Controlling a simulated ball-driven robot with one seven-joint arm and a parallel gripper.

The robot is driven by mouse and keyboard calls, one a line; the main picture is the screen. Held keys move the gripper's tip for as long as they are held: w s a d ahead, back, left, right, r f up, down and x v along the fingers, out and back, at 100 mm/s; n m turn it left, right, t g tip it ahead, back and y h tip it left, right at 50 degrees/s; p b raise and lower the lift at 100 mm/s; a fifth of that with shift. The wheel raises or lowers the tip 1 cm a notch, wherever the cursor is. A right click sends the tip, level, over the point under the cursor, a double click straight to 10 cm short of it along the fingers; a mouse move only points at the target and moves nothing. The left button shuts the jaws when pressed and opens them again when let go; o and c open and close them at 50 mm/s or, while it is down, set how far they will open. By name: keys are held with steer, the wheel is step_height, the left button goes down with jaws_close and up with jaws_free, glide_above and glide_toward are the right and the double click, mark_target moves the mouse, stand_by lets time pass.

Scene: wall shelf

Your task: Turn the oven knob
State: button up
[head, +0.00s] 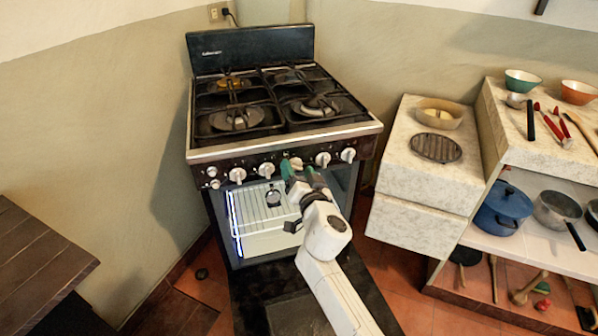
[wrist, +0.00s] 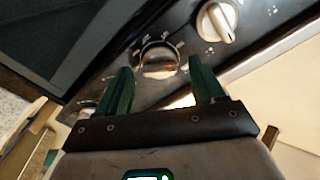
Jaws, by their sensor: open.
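The stove (head: 262,150) stands against the wall with a row of white knobs (head: 266,170) along its dark front panel. My gripper (head: 290,167) is at this panel, at the knob (head: 296,163) near the middle of the row. In the wrist view, my gripper (wrist: 160,66) is open, with one green finger on each side of a knob (wrist: 158,69). I cannot tell whether the fingers touch it. Another white knob (wrist: 216,20) shows at the upper right. The knob between the fingers is partly hidden in the head view.
The oven door (head: 275,300) is folded down below my arm, and the oven's lit inside shows a wire rack (head: 262,215). A stone counter (head: 420,180) with a bowl (head: 439,113) stands to the right. A dark wooden table (head: 35,265) is at the left.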

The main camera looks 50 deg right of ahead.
steer(key=shift+c, duration=0.2)
steer(key=c, duration=1)
